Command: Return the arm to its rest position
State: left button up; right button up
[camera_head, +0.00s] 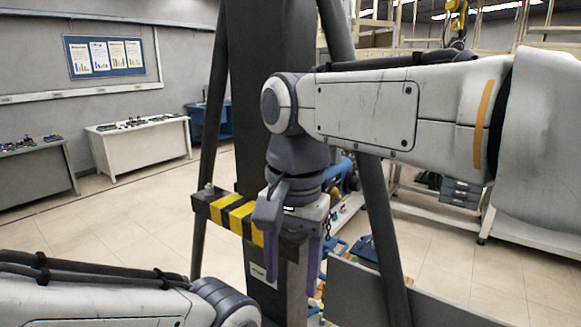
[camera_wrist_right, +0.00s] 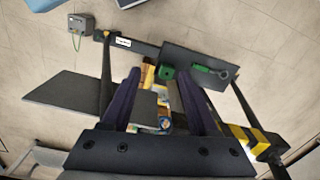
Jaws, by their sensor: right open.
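My right arm comes in from the right of the head view, its white links spanning the upper middle. The right gripper (camera_head: 292,262) hangs down near the middle with its two purple fingers apart and nothing visibly between them. In the right wrist view, the gripper (camera_wrist_right: 160,92) shows both dark purple fingers spread over a dark frame with coloured parts below. In the head view, my left arm shows at the lower left as a white link and a dark joint; its gripper is out of view.
A dark column (camera_head: 270,120) with slanted struts stands close behind my right gripper. A black-and-yellow striped bar (camera_head: 230,212) is just left of the gripper. White benches (camera_head: 140,143) and a wall board (camera_head: 104,57) lie farther back; open floor shows at left.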

jog(key=s+d+f+n+b, duration=0.2)
jog(key=s+f+n, duration=0.4)
jog(key=f, duration=0.4)
jog(key=s+d+f+n+b, duration=0.1)
jog(key=s+d+f+n, duration=0.1)
jog(key=s+f+n, duration=0.4)
notch_tip(320, 180, down, 6)
jog(key=shift+d+r+y+b, duration=0.2)
jog(key=shift+d+y+b, duration=0.1)
jog(key=shift+d+b, duration=0.05)
